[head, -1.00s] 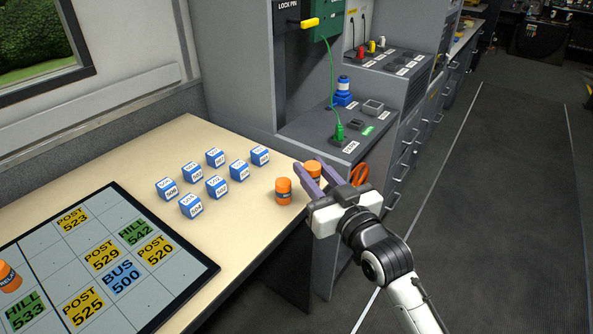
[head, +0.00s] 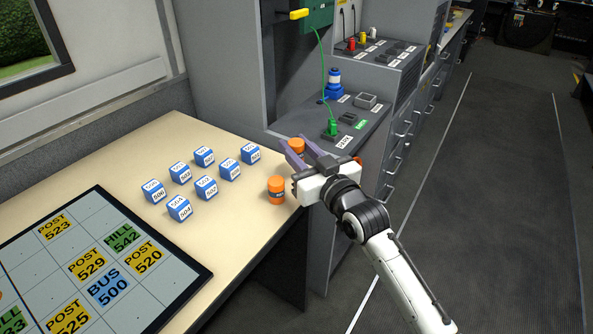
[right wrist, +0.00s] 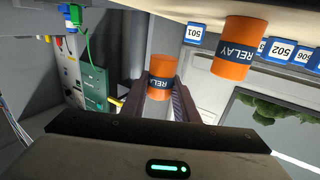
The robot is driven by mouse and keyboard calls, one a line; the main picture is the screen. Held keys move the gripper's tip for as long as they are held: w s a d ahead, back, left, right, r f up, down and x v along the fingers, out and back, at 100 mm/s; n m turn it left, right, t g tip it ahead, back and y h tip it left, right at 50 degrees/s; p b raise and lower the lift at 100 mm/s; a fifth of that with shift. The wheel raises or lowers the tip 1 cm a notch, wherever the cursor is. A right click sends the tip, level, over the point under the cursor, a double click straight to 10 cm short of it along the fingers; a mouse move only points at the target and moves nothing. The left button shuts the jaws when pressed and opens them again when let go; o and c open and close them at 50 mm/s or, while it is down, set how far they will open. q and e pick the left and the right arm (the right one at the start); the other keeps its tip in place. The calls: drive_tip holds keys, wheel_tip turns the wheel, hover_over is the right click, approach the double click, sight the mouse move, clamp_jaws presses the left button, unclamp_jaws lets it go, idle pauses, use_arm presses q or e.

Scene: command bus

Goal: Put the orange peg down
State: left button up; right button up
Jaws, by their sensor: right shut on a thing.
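My right gripper (head: 296,153) is shut on an orange peg (head: 296,145), a cylinder with a dark "RELAY" band. The right wrist view shows this peg (right wrist: 162,78) between the two fingers, upside down like the rest of that picture. In the head view it appears past the table's right edge, in front of the grey console; its height is hard to judge. A second orange peg (head: 277,189) stands upright on the table near the right edge, left of my gripper. It also shows in the right wrist view (right wrist: 240,48). My left gripper is out of view.
The pale table (head: 235,230) holds several blue-and-white numbered cubes (head: 205,187) and a dark-framed board (head: 172,262) with labelled tiles. Bare tabletop surrounds the cubes. The grey console (head: 312,124) bears a green plug (head: 331,127) and blue connector (head: 334,84).

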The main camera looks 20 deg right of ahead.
drive_tip(key=shift+f, duration=2.55)
drive_tip(key=shift+f, duration=0.15)
drive_tip(key=o, duration=1.1)
drive_tip(key=shift+c, duration=0.2)
